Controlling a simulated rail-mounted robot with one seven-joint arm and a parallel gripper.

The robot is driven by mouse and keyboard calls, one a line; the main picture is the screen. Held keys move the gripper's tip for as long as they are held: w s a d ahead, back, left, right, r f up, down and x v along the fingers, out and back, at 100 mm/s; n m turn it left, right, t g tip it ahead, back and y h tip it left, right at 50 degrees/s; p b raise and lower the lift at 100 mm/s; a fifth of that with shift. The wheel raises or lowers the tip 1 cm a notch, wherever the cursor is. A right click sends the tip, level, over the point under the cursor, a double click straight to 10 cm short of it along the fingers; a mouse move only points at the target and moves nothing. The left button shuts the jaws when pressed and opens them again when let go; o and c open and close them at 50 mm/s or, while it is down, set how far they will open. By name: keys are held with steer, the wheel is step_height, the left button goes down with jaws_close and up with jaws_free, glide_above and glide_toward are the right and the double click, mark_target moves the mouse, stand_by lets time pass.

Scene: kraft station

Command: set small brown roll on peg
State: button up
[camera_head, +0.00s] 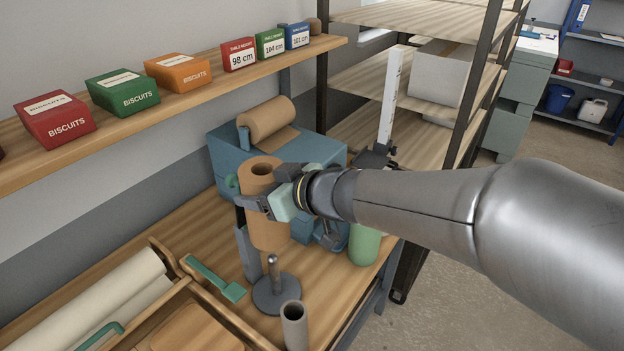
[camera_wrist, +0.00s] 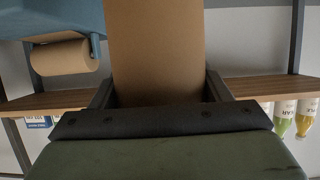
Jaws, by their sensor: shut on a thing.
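The small brown roll (camera_head: 268,229) is upright in the air over the workbench in the head view, with its hollow core showing at the top. My gripper (camera_head: 272,202) is shut on it from the right side. In the wrist view the brown roll (camera_wrist: 156,50) fills the middle between my two fingers (camera_wrist: 160,92). The peg (camera_head: 273,268) is a grey upright post on a round dark base, standing on the bench below the roll and slightly nearer the camera. The peg's tip is bare and apart from the roll.
A grey tube (camera_head: 294,326) stands in front of the peg. A green bottle (camera_head: 365,244) stands to its right, and a teal scraper (camera_head: 215,280) lies to its left. A blue dispenser (camera_head: 226,165) with a larger brown roll (camera_head: 266,121) stands behind. A wooden tray (camera_head: 153,313) is at the front left.

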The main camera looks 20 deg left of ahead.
steer(key=b, duration=0.6)
glide_above(276, 260)
steer(key=a, duration=0.1)
steer(key=shift+f, duration=2.55)
steer(key=shift+w+f+b, duration=0.1)
steer(key=shift+f+b, duration=5.05)
steer(key=shift+f, duration=2.4)
steer(key=o, duration=1.4)
steer(key=shift+f, duration=0.1)
